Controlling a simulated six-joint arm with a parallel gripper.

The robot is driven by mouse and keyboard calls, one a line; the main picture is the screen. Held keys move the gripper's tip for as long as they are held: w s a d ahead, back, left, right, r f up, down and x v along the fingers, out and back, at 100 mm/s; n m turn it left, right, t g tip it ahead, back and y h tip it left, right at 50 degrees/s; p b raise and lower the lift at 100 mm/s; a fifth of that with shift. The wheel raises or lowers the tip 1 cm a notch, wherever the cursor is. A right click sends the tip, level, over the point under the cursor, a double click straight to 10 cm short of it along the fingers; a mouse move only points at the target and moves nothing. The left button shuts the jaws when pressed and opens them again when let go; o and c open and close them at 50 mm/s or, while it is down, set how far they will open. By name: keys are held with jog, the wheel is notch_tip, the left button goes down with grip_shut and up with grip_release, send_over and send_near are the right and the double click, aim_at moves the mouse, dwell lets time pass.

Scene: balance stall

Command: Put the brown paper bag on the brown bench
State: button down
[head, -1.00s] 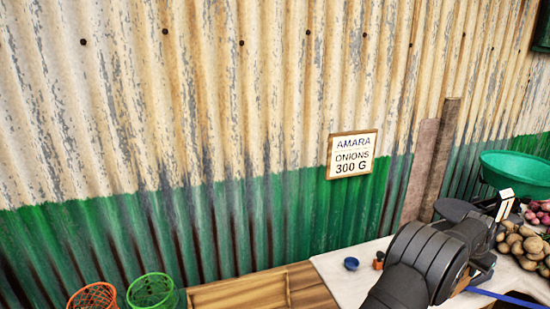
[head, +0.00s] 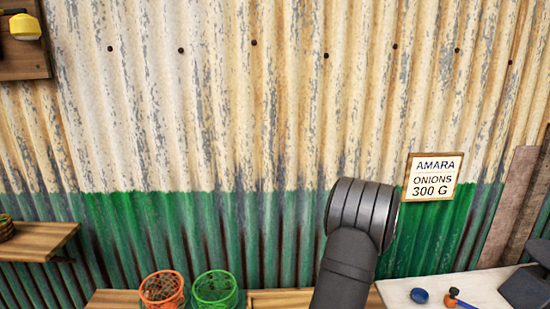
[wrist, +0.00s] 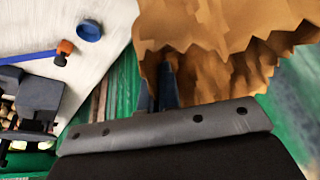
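The brown paper bag (wrist: 215,25) fills the upper right of the wrist view, with its zigzag-cut rim facing me. My gripper (wrist: 165,85) has its dark fingers close together at that rim and appears shut on the bag's edge. In the head view my arm rises in front of the wall, left of the sign, and hides the gripper and bag. A brown wooden surface (head: 112,299) shows along the bottom edge of the head view; I cannot tell for sure that it is the bench.
An orange basket (head: 162,289) and a green basket (head: 214,290) stand at bottom left. A white tabletop (head: 465,287) at right holds a blue cap (head: 419,296) and a dark scale (head: 527,287). A wooden shelf (head: 35,240) juts from the wall. The sign (head: 432,190) hangs on the wall.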

jog(key=w+a+r+n+t+y, duration=0.2)
jog(key=a+n, duration=0.5)
jog(key=a, duration=3.2)
jog(key=s+d+f+m+g+h, duration=0.1)
jog(key=s+d+m, duration=0.2)
jog(key=d, duration=1.7)
jog(key=s+d+f+m+g+h, duration=0.15)
jog(key=d+m, duration=0.25)
jog(key=d, duration=1.5)
jog(key=s+d+f+m+g, duration=0.1)
jog(key=s+d+f+m, duration=0.15)
jog(key=s+d, duration=1.35)
jog(key=s+d+f+m, duration=0.2)
jog(key=s+d+m, duration=0.2)
jog(key=s+d, duration=1.15)
jog(key=shift+h, duration=0.55)
jog(key=shift+w+d+f, duration=0.1)
jog(key=shift+w+f, duration=2.6)
jog(key=shift+w, duration=0.2)
jog(key=shift+w+f, duration=2.65)
jog(key=shift+w, duration=0.2)
jog(key=shift+f+g, duration=0.1)
jog(key=shift+g, duration=0.15)
